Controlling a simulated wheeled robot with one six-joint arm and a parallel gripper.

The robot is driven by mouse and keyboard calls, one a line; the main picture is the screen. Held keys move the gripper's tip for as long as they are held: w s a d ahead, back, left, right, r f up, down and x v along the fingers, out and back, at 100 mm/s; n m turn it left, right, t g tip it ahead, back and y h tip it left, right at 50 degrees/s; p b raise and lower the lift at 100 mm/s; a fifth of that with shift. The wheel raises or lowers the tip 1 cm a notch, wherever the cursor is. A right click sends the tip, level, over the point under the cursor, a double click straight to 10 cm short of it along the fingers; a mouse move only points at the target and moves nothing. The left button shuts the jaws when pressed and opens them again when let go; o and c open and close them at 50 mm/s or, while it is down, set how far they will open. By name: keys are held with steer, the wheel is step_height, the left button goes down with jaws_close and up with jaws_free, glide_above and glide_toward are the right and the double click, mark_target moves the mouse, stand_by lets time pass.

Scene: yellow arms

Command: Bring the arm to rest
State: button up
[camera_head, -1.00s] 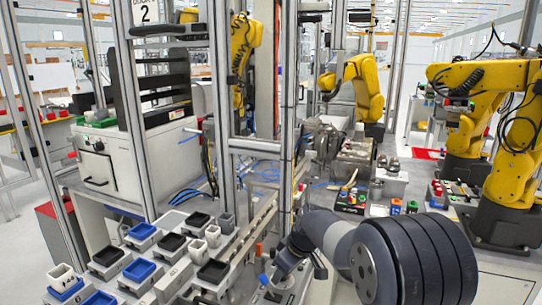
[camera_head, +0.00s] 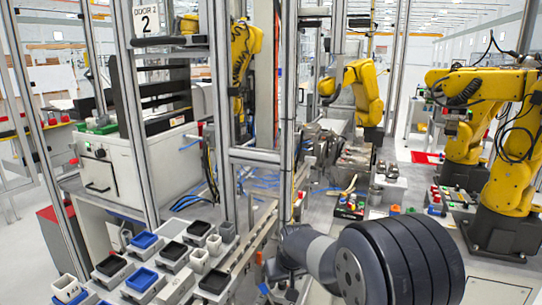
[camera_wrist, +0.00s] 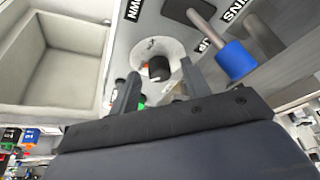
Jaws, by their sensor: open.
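My arm (camera_head: 395,265), dark grey with thick rounded links, reaches in from the lower right of the head view. Its wrist bends down over the bench near the bottom middle, and I cannot make out the fingers clearly there. In the wrist view my gripper (camera_wrist: 160,85) shows two dark fingers spread apart with nothing held between them. Beyond the fingers is a round pale recess (camera_wrist: 143,52) with a dark round piece (camera_wrist: 159,67) in it. The fingers' distance from that surface is hard to judge.
A pale square bin (camera_wrist: 60,50) is left of the fingers; a blue collared handle (camera_wrist: 236,60) is right. Black and blue trays (camera_head: 143,240) stand on the bench at lower left. A metal post (camera_head: 287,110) rises near my wrist. Yellow arms (camera_head: 507,165) stand at right.

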steer(key=shift+a+m+h, duration=0.1)
steer(key=shift+m+h, duration=0.45)
steer(key=shift+m, duration=0.85)
steer(key=shift+a+m+h, duration=0.1)
steer(key=shift+m+h, duration=0.45)
steer(key=shift+m, duration=0.85)
steer(key=shift+v, duration=0.75)
